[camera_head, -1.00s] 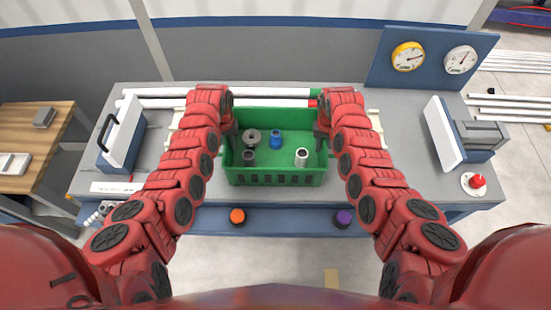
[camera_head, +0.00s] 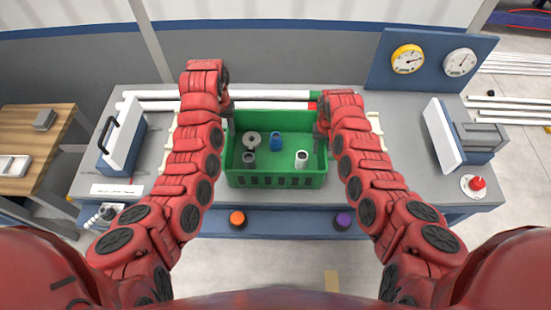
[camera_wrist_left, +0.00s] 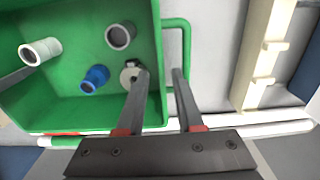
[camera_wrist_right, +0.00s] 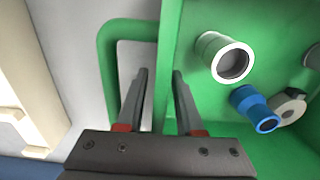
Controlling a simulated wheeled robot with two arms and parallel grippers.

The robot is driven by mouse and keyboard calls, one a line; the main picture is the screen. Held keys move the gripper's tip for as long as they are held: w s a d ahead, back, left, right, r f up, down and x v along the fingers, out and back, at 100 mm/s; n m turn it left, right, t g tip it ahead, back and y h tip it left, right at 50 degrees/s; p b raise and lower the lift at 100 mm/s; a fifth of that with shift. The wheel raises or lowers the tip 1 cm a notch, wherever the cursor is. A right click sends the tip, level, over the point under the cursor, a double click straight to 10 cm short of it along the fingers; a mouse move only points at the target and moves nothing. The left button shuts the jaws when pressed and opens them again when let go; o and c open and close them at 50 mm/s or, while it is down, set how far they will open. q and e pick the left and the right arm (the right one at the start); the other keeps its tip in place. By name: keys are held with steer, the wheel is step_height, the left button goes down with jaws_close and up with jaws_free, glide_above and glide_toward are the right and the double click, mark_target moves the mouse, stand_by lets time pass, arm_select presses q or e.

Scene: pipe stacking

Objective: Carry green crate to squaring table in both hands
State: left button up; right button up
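The green crate (camera_head: 275,181) stands level on the grey table, holding a grey flanged fitting (camera_head: 251,139), a blue fitting (camera_head: 275,142), a dark grey collar (camera_head: 248,158) and a white collar (camera_head: 301,158). My left gripper (camera_head: 229,108) is at the crate's left side towards the back. Its open fingers (camera_wrist_left: 159,72) straddle the side wall beside the green loop handle (camera_wrist_left: 187,50). My right gripper (camera_head: 319,128) is at the right side. Its open fingers (camera_wrist_right: 160,72) straddle that wall, one near the right handle (camera_wrist_right: 105,60). Finger contact is unclear.
White pipes (camera_head: 270,105) lie behind the crate, with green and red ends. A blue-and-white device (camera_head: 122,140) stands left and another (camera_head: 457,133) right. A gauge panel (camera_head: 428,58) rises back right. Orange (camera_head: 237,217) and purple (camera_head: 343,218) buttons line the front.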

arm_select(q)
step_height(320, 180, up, 2)
steer(key=shift+r, duration=0.25)
arm_select(e)
steer(key=shift+r, duration=0.35)
step_height(320, 180, up, 11)
steer(key=shift+r, duration=0.15)
arm_select(q)
steer(key=shift+s, duration=0.1)
arm_select(e)
steer(key=shift+s, duration=0.1)
